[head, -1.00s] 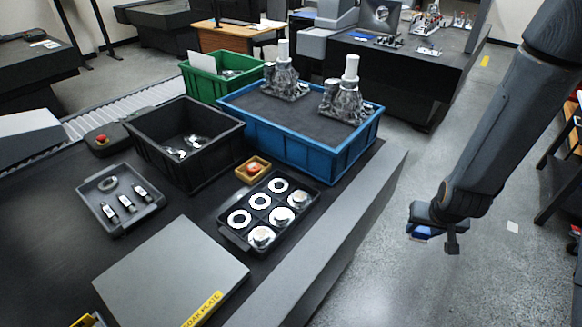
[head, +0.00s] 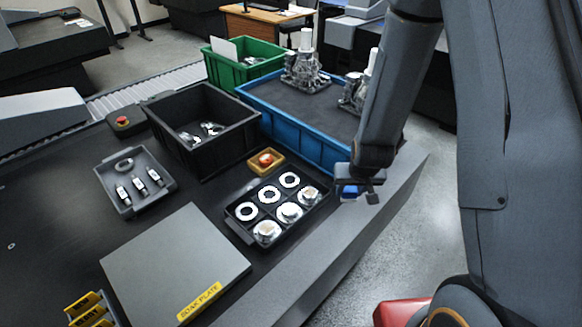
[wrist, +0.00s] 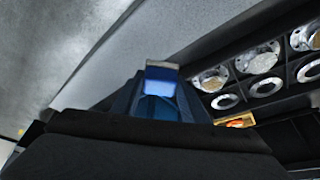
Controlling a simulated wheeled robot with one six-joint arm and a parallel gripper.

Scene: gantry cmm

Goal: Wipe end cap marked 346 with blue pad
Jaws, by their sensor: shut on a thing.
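My gripper (head: 360,188) is shut on the blue pad (head: 349,192), which also shows between the fingers in the wrist view (wrist: 160,80). It hangs in the air to the right of the black compartment tray (head: 243,233), apart from it. The tray's near-right row holds three shiny metal caps: a front one (head: 267,232), a middle one (head: 290,212) and a rear one (head: 308,195). Its other row holds three pale rings (head: 268,194). The caps also show at the upper right of the wrist view (wrist: 262,60). I cannot read 346 on any cap.
A small yellow tray (head: 280,156) with an orange item stands behind the compartment tray. A blue crate (head: 300,138), black bin (head: 195,155) and grey tool tray (head: 130,208) surround it. The flat grey soak plate (head: 175,265) lies in front. The table's right edge is bare.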

